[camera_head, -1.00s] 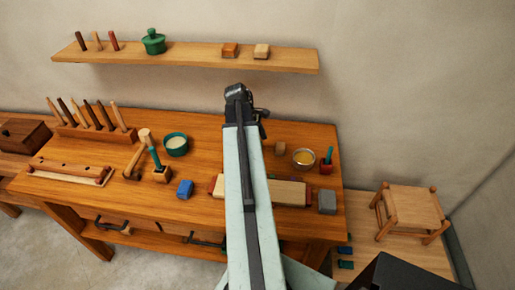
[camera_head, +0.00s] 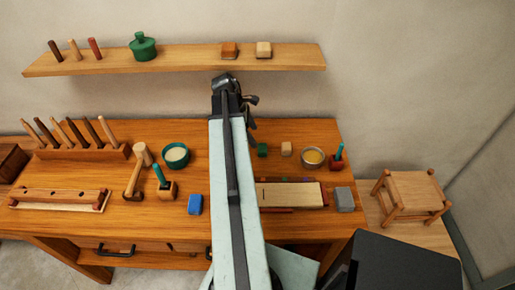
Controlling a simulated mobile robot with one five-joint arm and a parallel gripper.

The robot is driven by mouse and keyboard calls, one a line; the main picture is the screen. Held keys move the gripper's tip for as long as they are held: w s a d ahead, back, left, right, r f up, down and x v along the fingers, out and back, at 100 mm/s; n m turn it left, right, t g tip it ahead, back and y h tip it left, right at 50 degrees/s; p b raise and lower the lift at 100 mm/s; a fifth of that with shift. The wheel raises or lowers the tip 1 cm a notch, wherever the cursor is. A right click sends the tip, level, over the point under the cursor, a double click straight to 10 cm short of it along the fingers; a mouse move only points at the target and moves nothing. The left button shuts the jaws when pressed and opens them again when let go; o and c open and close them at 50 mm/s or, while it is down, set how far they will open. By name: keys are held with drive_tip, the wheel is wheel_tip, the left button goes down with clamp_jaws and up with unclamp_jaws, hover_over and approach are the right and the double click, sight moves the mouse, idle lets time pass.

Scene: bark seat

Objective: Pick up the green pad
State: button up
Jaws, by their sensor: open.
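A small green block (camera_head: 262,150), the likely green pad, lies on the workbench just right of my arm, beside a small tan block. My arm reaches forward over the bench. At its far end, small dark parts of my gripper (camera_head: 250,103) show to the right of the pale link, above and behind the green block in the picture. The gripper looks open and apart from the block. Its fingers are small and partly hidden by the arm.
A tan block (camera_head: 286,148), a yellow-filled bowl (camera_head: 313,157), a wooden plane-like block (camera_head: 292,195) and a grey block (camera_head: 343,199) stand nearby. A blue block (camera_head: 195,205) and green bowl (camera_head: 176,156) are left of my arm. A shelf (camera_head: 185,60) hangs above the bench.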

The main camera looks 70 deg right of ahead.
sight(262, 147)
drive_tip(key=b+x, duration=0.2)
drive_tip(key=x, duration=0.1)
drive_tip(key=shift+a+b, duration=0.1)
drive_tip(key=shift+b, duration=0.25)
drive_tip(key=b+x, duration=0.4)
drive_tip(key=x, duration=0.1)
drive_tip(key=shift+s+b, duration=0.2)
drive_tip(key=shift+b, duration=0.15)
drive_tip(key=shift+r, duration=0.2)
drive_tip(key=c, duration=1.5)
wheel_tip(262, 147, up, 8)
drive_tip(key=p, duration=0.8)
drive_tip(key=shift+w+f, duration=0.1)
drive_tip(key=w+a, duration=0.3)
drive_tip(key=w, duration=0.5)
drive_tip(key=w+a, duration=0.3)
drive_tip(key=w, duration=0.5)
drive_tip(key=shift+w+a+f+b, duration=0.25)
drive_tip(key=shift+a+f+b, duration=0.05)
drive_tip(key=shift+a+f, duration=0.1)
